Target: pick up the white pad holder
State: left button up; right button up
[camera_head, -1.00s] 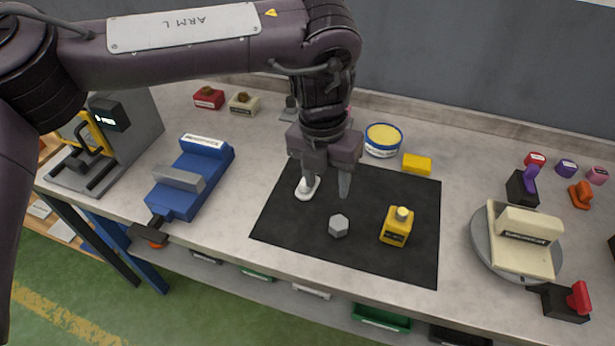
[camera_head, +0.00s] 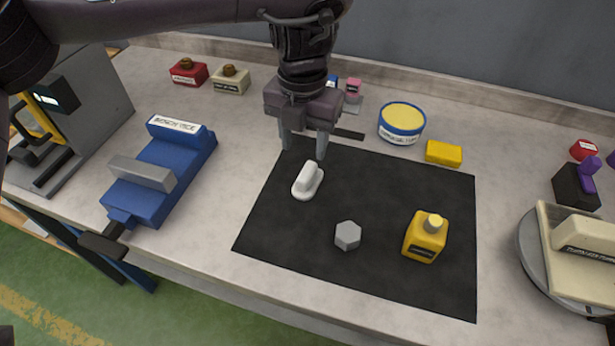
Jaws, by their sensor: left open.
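The white pad holder (camera_head: 307,182), a small oblong piece with a raised grip, lies on the black mat (camera_head: 385,190) near its left side. My left gripper (camera_head: 304,150) points down with its two fingers apart and nothing between them. It appears just beyond the pad holder's far end, apart from it; its exact height above the mat is hard to tell. My right gripper is out of view.
A grey hexagonal piece (camera_head: 347,235) and a yellow bottle (camera_head: 425,237) stand on the mat. A blue vice (camera_head: 160,180) is left, a round tin (camera_head: 401,124) and yellow block (camera_head: 443,153) are behind, and a turntable (camera_head: 535,262) is right.

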pick_arm(q)
jog(key=f, duration=0.4)
jog(key=s+f, duration=0.1)
jog(key=f, duration=0.2)
jog(key=shift+d+p, duration=0.35)
jog(key=shift+p, duration=0.05)
jog(key=shift+r, duration=0.1)
jog(key=shift+c, duration=0.5)
jog(key=c, duration=0.6)
jog(key=shift+o, duration=0.2)
jog(key=shift+r, duration=0.1)
notch_tip(320, 180, up, 9)
jog(key=shift+r, duration=0.15)
notch_tip(320, 180, up, 11)
jog(key=p, duration=0.2)
send_over(308, 170)
jog(key=shift+f, duration=0.2)
